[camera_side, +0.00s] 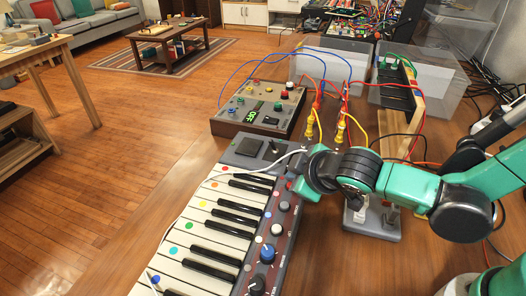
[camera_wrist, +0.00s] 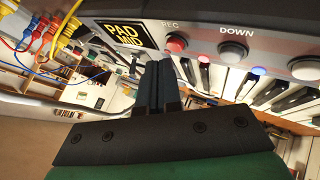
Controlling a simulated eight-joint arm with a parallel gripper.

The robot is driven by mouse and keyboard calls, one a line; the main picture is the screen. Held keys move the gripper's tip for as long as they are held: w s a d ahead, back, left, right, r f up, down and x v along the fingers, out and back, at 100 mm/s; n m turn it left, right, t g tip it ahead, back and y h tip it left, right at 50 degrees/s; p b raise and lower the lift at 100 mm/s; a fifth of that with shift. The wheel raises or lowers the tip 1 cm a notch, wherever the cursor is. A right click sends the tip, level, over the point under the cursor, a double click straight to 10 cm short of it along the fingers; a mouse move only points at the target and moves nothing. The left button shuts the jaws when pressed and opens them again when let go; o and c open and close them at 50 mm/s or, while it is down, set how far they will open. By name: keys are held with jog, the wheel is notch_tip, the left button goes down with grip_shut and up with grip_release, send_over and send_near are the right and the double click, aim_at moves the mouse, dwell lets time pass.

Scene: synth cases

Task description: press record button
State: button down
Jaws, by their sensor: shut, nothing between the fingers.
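A keyboard (camera_side: 215,218) with coloured dots on its white keys lies on the wooden table in the side view. In the side view, my arm's end is over the keyboard's upper right edge.
A control box (camera_side: 259,109) with a green display stands behind the keyboard. Yellow plugs (camera_side: 340,129) and red, blue and yellow cables run close to my gripper. Clear bins (camera_side: 425,75) stand at the back right. A pale cable crosses the keyboard.

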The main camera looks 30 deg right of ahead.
jog(key=shift+r, duration=3)
jog(key=shift+d, duration=0.1)
jog(key=s+d+m+g, duration=0.1)
jog(key=s+d+m, duration=0.2)
jog(key=d, duration=0.3)
jog(key=s+d+m+g, duration=0.1)
jog(key=s+d+m, duration=0.2)
jog(key=d+m, duration=0.2)
jog(key=shift+d+r, duration=0.35)
jog(key=shift+d, duration=0.05)
